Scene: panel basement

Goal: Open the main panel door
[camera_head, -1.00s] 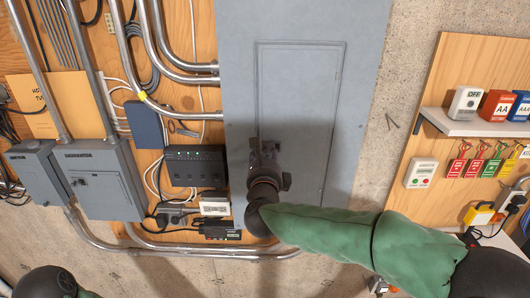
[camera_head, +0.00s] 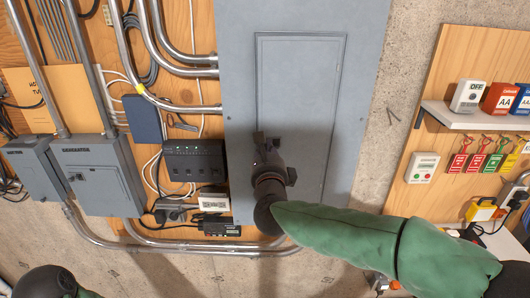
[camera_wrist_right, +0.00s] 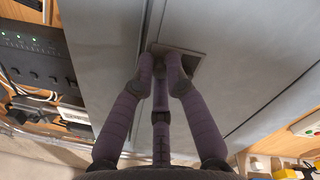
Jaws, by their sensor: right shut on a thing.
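The main panel (camera_head: 235,100) is a tall grey metal cabinet with a rectangular inset door (camera_head: 300,85) on its front. The door looks flush with its frame, with a seam along its left side in the wrist view. My right gripper (camera_head: 264,150) is at the door's lower left edge. In the right wrist view its fingers (camera_wrist_right: 162,68) are closed together on the small square latch (camera_wrist_right: 188,62), which they partly hide. My left gripper is not in view; only part of my left arm shows at the bottom left.
Left of the panel are a grey generator box (camera_head: 98,175), metal conduits (camera_head: 140,240) and a black device with green lights (camera_head: 195,160). At right, a wooden board (camera_head: 450,70) carries a shelf (camera_head: 475,118) with small boxes and hanging tags. Bare concrete wall lies between.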

